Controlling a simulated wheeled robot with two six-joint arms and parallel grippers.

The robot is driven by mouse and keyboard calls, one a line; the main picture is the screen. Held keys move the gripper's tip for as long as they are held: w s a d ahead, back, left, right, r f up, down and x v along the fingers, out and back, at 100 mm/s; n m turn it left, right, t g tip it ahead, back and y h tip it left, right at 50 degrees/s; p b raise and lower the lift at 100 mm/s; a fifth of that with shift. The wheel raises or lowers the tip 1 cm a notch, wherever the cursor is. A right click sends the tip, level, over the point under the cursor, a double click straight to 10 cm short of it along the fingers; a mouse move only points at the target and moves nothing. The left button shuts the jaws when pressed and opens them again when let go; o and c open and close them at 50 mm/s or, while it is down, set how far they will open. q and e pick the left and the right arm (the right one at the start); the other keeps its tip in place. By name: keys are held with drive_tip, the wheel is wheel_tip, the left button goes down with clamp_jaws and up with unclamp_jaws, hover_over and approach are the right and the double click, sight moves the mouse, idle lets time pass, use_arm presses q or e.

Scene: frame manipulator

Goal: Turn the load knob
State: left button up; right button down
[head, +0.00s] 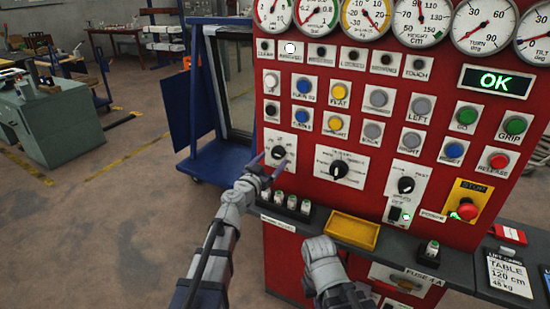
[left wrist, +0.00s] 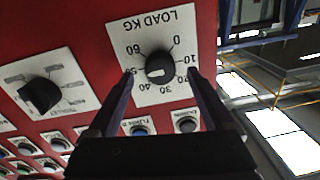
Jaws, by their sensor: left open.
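The load knob (left wrist: 159,66) is a round black knob on a white plate (left wrist: 177,22) lettered LOAD KG. In the left wrist view the plate appears upside down, with a scale from 0 to 60. The knob's white mark lies on its lower left; I cannot read its exact setting. In the head view the knob (head: 279,152) is at the left of the red panel. My left gripper (left wrist: 160,74) is open, its fingers on either side of the knob with gaps visible. It also shows in the head view (head: 269,163). My right arm's grey links show low in the head view; its gripper does not.
Another black knob (left wrist: 40,95) sits beside the load plate. The red panel (head: 400,130) carries several gauges, buttons and a red stop button (head: 467,210). A yellow tray (head: 352,231) lies on the ledge below. A blue frame cart (head: 215,160) stands left of the panel.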

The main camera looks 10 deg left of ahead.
sight(276, 156)
use_arm(q)
drive_tip(key=x, duration=0.3)
drive_tip(key=shift+c, duration=0.2)
clamp_jaws()
idle(0.5)
